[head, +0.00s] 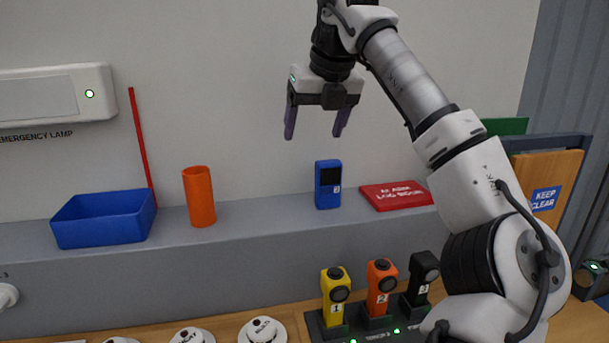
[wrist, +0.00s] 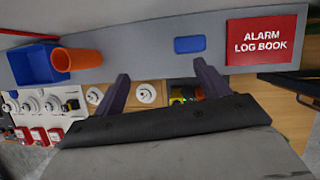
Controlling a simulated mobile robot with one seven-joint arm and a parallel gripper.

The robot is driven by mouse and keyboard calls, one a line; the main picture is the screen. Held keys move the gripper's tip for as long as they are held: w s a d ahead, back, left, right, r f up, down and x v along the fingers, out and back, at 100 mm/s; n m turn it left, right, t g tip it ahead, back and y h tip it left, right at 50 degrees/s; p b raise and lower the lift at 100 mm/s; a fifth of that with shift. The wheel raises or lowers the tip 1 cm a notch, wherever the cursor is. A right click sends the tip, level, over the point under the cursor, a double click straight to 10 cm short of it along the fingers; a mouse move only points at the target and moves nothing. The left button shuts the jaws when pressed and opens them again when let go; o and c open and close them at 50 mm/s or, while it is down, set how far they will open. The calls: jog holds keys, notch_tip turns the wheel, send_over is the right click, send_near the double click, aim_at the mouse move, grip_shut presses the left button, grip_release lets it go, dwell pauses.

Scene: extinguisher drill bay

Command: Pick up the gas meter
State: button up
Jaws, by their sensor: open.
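The gas meter, a small blue upright box with a dark screen (head: 328,188), stands on the grey shelf (head: 262,219). In the wrist view it is a blue rounded rectangle (wrist: 189,45), seen from above, beyond the fingertips and nearer the right finger. My gripper (head: 314,134) is open and empty, with its two purple fingers pointing down. In the head view it hangs above the meter and slightly to its left, clear of it. Both fingers also show in the wrist view (wrist: 162,69).
An orange cylinder (head: 199,197), a blue bin (head: 103,219) and a red stick (head: 141,138) are left of the meter. A red log book (head: 396,195) lies close on its right. Below are yellow (head: 335,296), orange (head: 381,286) and black (head: 422,277) lamps in a dock.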

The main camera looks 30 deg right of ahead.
jog(key=m+h, duration=0.1)
send_near(327, 178)
jog(key=shift+g, duration=0.3)
jog(key=w+f, duration=0.1)
jog(key=w+d+f, duration=0.1)
jog(key=f, duration=0.1)
jog(key=w+d+f+p, duration=0.1)
jog(key=f, duration=0.1)
jog(key=shift+w, duration=0.3)
jog(key=shift+a+p+x, duration=0.1)
jog(key=shift+p+x, duration=0.35)
jog(key=shift+x, duration=1)
jog(key=shift+a+p+x, duration=0.15)
jog(key=shift+p+x, duration=0.3)
jog(key=shift+x, duration=1.05)
jog(key=shift+w+r, duration=0.1)
jog(key=shift+w, duration=0.05)
jog(key=c, duration=1.2)
jog(key=shift+r, duration=0.1)
